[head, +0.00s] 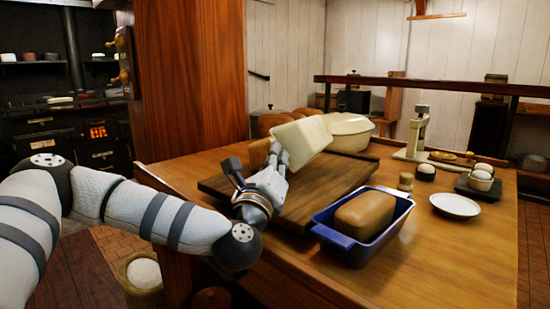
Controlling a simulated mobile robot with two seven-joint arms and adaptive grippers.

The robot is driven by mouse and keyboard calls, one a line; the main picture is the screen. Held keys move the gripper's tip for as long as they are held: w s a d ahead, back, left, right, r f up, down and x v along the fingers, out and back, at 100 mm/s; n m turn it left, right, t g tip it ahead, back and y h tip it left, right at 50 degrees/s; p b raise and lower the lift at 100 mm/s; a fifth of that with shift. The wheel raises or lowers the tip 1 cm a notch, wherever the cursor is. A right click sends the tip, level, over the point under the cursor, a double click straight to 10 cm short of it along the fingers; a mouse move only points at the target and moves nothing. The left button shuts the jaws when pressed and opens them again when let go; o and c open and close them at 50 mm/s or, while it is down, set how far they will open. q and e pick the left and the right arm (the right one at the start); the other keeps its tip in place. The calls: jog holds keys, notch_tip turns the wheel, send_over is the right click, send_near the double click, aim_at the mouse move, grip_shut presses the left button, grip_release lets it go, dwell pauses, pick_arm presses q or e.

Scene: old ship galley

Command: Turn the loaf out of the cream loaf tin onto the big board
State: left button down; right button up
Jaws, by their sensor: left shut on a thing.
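The cream loaf tin (304,137) is held tilted above the big dark wooden board (322,192). My left gripper (279,156) is shut on the tin at its near side. The tin's inside faces away from me. The near part of the board is bare. My right gripper is not in view.
A blue tin (328,235) holding another loaf (364,213) stands right of the board, near the table's front.

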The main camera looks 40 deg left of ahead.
pick_arm(q)
jog(key=shift+r, duration=0.1)
jog(key=shift+w+d+r+p, duration=0.1)
jog(key=shift+d+r+p, duration=0.3)
jog(key=shift+r, duration=0.6)
jog(key=shift+w+d+r+p, duration=0.1)
jog(key=shift+d+r+p, duration=0.25)
jog(key=shift+r, duration=0.65)
jog(key=shift+w+d+r+p, duration=0.1)
jog(key=shift+d+r+p, duration=0.3)
jog(key=shift+r, duration=0.6)
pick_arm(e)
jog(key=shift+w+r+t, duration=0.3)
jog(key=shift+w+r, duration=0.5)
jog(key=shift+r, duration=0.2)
pick_arm(q)
jog(key=shift+f, duration=0.15)
